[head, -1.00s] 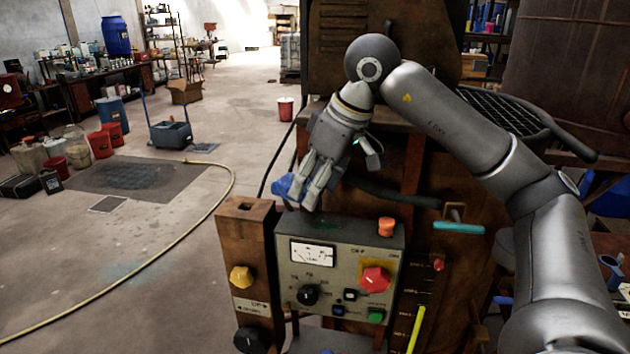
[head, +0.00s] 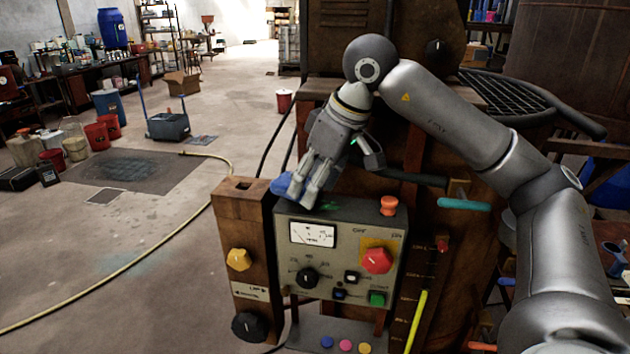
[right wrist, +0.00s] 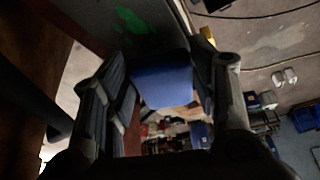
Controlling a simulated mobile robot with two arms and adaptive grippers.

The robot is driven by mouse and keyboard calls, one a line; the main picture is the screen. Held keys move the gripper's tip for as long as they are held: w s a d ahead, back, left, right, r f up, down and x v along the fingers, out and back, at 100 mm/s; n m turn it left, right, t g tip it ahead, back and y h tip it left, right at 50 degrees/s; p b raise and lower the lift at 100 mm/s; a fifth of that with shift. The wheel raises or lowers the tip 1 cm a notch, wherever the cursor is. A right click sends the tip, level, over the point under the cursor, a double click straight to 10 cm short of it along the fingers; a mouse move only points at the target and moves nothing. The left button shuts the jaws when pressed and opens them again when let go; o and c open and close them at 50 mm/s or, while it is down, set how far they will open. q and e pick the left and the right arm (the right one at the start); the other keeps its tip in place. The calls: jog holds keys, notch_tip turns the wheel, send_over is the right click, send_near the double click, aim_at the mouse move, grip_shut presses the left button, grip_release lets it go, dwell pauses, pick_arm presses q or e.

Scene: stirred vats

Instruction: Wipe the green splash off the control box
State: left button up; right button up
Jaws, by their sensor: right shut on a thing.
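The grey control box (head: 345,253) stands in the lower middle of the head view, with a meter, knobs and buttons on its front. A green splash (head: 327,206) shows on its dark top; it is bright green in the right wrist view (right wrist: 132,20). My right gripper (head: 303,194) is shut on a blue wiping piece (head: 282,186), at the top back left edge of the box. The blue piece (right wrist: 163,85) sits between the fingers in the right wrist view, apart from the splash there. Whether it touches the box is unclear. My left gripper is out of view.
An orange-red button (head: 389,204) stands up on the box's top right. A wooden post (head: 246,215) with a yellow knob is at the left. A teal-handled lever (head: 464,204) sticks out at the right. Open floor lies to the left, with a yellow hose (head: 160,244).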

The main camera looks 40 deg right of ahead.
jog(key=shift+f, duration=0.1)
jog(key=shift+f+b, duration=0.9)
